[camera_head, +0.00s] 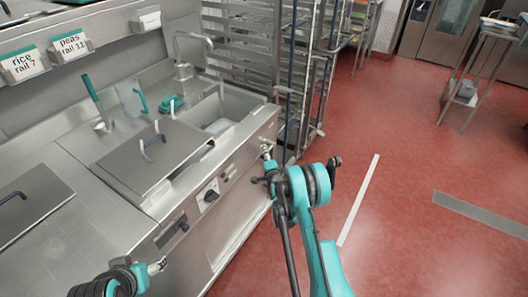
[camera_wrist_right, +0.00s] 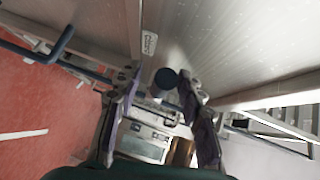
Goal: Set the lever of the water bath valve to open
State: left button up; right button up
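My right gripper (camera_head: 266,152) is at the right end of the steel counter front, below the sink basin. In the right wrist view its two fingers (camera_wrist_right: 161,88) are apart. A dark blue, round-ended handle (camera_wrist_right: 165,78) shows between the fingertips, close to a steel panel; it looks like the valve lever. I cannot tell whether the fingers touch it. In the head view the gripper hides this spot, and the lever's setting cannot be read. My left gripper (camera_head: 157,266) is low at the left, in front of the counter; its fingers are too small to judge.
The counter front carries a dark knob (camera_head: 208,195) and another dark control (camera_head: 181,226). The sink basin (camera_head: 222,108) and a lidded well (camera_head: 155,158) are above. Rack trolleys (camera_head: 245,45) stand just beyond the counter. The red floor (camera_head: 400,170) at right is mostly free.

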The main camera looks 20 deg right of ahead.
jog(key=shift+s+r, duration=0.1)
jog(key=shift+r, duration=0.05)
jog(key=shift+c, duration=1.2)
grip_shut()
